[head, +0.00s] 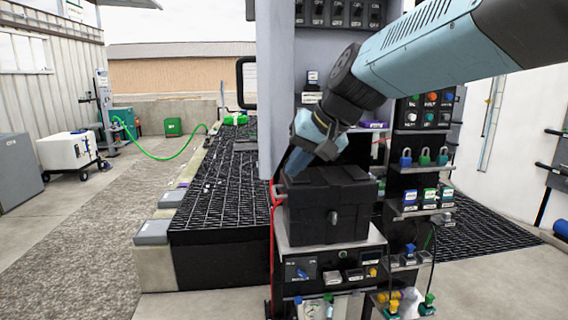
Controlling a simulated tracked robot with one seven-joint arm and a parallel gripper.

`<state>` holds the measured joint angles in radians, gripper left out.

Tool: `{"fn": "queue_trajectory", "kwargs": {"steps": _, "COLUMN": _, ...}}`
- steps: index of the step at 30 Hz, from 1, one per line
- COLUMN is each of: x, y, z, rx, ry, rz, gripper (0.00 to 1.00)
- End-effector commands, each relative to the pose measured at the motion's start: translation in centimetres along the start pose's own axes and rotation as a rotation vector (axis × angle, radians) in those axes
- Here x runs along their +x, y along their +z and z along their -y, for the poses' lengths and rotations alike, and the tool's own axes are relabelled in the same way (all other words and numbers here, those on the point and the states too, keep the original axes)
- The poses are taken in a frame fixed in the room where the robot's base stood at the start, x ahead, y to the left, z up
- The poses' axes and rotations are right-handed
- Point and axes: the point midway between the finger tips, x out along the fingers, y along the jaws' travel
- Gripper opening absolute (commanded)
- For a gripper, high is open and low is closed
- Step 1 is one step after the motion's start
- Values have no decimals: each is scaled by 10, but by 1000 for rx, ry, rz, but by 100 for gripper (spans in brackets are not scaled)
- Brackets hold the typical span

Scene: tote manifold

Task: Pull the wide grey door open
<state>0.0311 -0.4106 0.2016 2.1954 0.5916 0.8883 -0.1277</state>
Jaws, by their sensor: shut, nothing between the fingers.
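A tall grey panel (273,85), which looks like the wide grey door, stands upright left of my arm. A black loop handle (247,82) sticks out at its left edge. I cannot tell how far the door is open. My gripper (295,163) is at the end of the blue arm, pointing down and left. It is shut and empty, close to the panel's lower right edge and just above the black case. I cannot tell whether it touches either. The fingertips are small and partly merge with the dark case.
A black case (327,212) sits on a metal shelf below my gripper. Shelves with padlocks (424,157) and small parts stand to the right. A black grating platform (222,185) lies behind. A gravel strip and concrete floor (85,235) are open at left.

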Motion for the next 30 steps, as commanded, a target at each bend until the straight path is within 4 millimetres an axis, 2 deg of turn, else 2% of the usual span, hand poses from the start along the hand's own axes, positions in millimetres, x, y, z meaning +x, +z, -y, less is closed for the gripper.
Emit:
{"fn": "queue_trajectory", "kwargs": {"steps": 3, "x": -10, "y": 1, "z": -18, "rx": 0, "ry": -2, "rz": -2, "gripper": 0}}
{"fn": "queue_trajectory", "kwargs": {"steps": 12, "x": -72, "y": 4, "z": -13, "rx": -2, "ry": 0, "rz": -5, "gripper": 0}}
{"fn": "queue_trajectory", "kwargs": {"steps": 18, "x": -98, "y": 5, "z": -11, "rx": -3, "ry": -1, "rz": -3, "gripper": 0}}
{"fn": "queue_trajectory", "kwargs": {"steps": 23, "x": -106, "y": 8, "z": -12, "rx": -3, "ry": 5, "rz": -1, "gripper": 0}}
{"fn": "queue_trajectory", "kwargs": {"steps": 25, "x": -105, "y": 15, "z": -20, "rx": -2, "ry": 29, "rz": -2, "gripper": 0}}
{"fn": "queue_trajectory", "kwargs": {"steps": 28, "x": -97, "y": 38, "z": -47, "rx": -5, "ry": 110, "rz": -7, "gripper": 0}}
{"fn": "queue_trajectory", "kwargs": {"steps": 30, "x": -89, "y": 59, "z": -73, "rx": -12, "ry": 185, "rz": -13, "gripper": 0}}
